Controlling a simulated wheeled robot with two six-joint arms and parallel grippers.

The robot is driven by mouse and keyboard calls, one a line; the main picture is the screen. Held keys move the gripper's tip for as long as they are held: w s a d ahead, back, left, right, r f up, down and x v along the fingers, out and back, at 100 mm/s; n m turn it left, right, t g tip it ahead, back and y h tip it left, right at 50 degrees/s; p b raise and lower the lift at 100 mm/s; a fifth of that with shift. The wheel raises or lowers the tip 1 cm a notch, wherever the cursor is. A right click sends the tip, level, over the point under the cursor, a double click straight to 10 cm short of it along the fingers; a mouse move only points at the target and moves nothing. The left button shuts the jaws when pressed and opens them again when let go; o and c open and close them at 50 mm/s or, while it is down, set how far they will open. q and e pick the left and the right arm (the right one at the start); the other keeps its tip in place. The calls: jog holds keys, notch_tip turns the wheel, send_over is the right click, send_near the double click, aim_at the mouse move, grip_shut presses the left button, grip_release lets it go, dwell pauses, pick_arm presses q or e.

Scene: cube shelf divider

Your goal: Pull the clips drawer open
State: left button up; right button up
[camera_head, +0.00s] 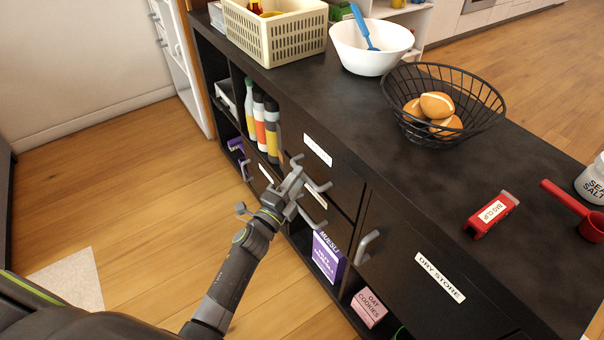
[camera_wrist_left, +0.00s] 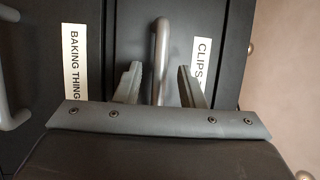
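The clips drawer (camera_head: 343,184) is the upper of two dark drawers in the middle of the cabinet front, and it looks shut. Its "CLIPS" label (camera_wrist_left: 200,66) reads sideways in the left wrist view. Its grey bar handle (camera_wrist_left: 160,50) shows between the fingers there. My left gripper (camera_head: 297,182) is at this handle in the head view. In the wrist view the gripper (camera_wrist_left: 158,82) is open, one finger on each side of the bar, with a gap on both sides. How deep the bar sits between the fingers is hard to tell. My right gripper is out of view.
The baking things drawer, with its label (camera_wrist_left: 74,62) and handle (camera_wrist_left: 12,105), is directly below. The dry store door's handle (camera_head: 366,246) juts out to the right. Bottles (camera_head: 259,122) and a muesli box (camera_head: 327,257) stand in open compartments nearby.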

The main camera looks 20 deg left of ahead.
pick_arm(q)
jog(key=shift+x, duration=1.35)
jog(key=shift+c, duration=0.3)
grip_shut()
